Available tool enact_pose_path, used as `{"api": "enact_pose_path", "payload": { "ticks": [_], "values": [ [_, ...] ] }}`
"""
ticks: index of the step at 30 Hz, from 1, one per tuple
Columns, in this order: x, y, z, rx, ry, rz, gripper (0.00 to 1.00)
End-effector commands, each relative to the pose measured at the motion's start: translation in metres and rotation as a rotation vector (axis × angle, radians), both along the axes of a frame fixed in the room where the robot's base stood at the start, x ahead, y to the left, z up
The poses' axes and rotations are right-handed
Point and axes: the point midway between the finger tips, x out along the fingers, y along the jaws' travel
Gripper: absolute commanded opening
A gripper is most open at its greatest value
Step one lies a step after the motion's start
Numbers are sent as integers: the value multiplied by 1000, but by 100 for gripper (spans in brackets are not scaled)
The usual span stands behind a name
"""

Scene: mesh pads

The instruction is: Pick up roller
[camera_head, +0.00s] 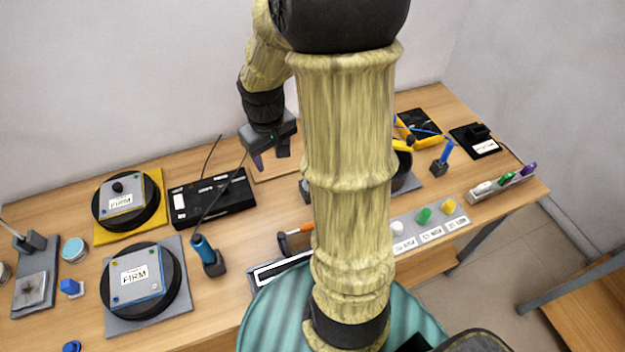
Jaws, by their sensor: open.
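My gripper (270,158) is open and empty, pointing down above the back middle of the table, over a thin wooden board (292,172). No roller is clear to me. A small tool with a black head and orange handle (297,232) lies at the front middle, partly hidden by my arm; it may be the roller. Yellow and blue parts (428,143) by a black pad at the back right could also belong to one. My gripper is apart from both.
A black box (212,198) with a cable stands left of my gripper. Two round black pads with FIRM labels, one on a yellow mat (155,180), fill the left. A blue-handled tool (206,252) stands upright. Coloured knobs (425,215) line the right front. My arm hides the middle.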

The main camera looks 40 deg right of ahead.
Motion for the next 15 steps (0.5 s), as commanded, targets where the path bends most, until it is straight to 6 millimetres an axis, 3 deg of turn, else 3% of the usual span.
{"api": "enact_pose_path", "payload": {
  "ticks": [1,9,15],
  "values": [
    [8,-18,-9,4,17,-9,54],
    [29,-101,-26,32,76,-23,54],
    [31,-127,-27,44,87,-28,54]
  ]
}}
